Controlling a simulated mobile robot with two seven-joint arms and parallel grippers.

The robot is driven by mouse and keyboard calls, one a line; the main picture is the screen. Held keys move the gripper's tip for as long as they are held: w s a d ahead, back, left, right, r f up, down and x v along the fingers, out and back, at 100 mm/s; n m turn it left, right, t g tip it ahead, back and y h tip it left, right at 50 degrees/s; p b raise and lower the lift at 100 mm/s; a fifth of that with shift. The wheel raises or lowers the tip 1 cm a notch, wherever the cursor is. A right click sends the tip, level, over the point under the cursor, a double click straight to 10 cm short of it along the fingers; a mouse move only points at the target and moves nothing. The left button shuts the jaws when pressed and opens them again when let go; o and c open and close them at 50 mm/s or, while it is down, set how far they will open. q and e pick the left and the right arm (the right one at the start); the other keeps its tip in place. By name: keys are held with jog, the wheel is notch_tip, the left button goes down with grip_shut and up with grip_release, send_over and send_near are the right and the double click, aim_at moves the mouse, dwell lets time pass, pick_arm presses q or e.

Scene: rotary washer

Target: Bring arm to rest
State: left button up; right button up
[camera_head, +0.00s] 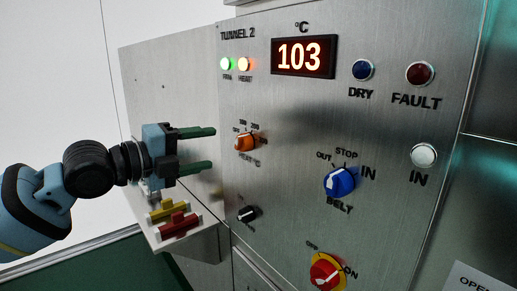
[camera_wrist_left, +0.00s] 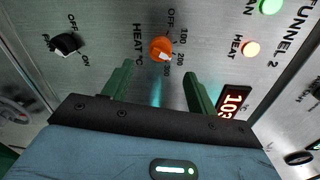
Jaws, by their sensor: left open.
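My left gripper (camera_head: 214,148) comes in from the left in the head view. Its two green fingers are apart and empty, pointing at the steel control panel (camera_head: 300,110). The orange heat knob (camera_head: 245,143) is just beyond the fingertips, with a visible space between. In the left wrist view the fingers (camera_wrist_left: 155,82) are spread, and the orange knob (camera_wrist_left: 161,49) shows between and beyond them, not gripped. The right gripper is in neither view.
The panel holds a small black knob (camera_head: 247,214), a blue belt knob (camera_head: 340,182) and a red-and-yellow knob (camera_head: 326,274). The display (camera_head: 303,57) reads 103. Yellow (camera_head: 167,211) and red (camera_head: 179,226) parts lie on a ledge below my gripper. Free room is left of the panel.

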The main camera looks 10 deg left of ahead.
pick_arm(q)
jog(key=s+d+f+n+y+p, duration=0.1)
jog(key=s+d+f+n, duration=0.3)
jog(key=f, duration=0.7)
jog(key=s+d+f+n+g+y+p, duration=0.15)
jog(key=f+n, duration=0.35)
jog(key=f, duration=0.6)
jog(key=s+d+f+n+t, duration=0.1)
jog(key=s+d+f+n, duration=0.3)
jog(key=f, duration=0.7)
jog(key=s+a+f+n+g+y+p, duration=0.1)
jog(key=s+a+f+n+g+y, duration=0.1)
jog(key=s+f+n, duration=0.4)
jog(key=s+a+f+n+g+y, duration=0.2)
jog(key=s+a+f+n+y, duration=0.2)
jog(key=s+f, duration=1.1)
jog(key=s+n, duration=0.2)
jog(key=s, duration=0.6)
jog(key=shift+s+a+n+p, duration=0.2)
jog(key=shift+s+n+p, duration=0.1)
jog(key=shift+n+p, duration=0.1)
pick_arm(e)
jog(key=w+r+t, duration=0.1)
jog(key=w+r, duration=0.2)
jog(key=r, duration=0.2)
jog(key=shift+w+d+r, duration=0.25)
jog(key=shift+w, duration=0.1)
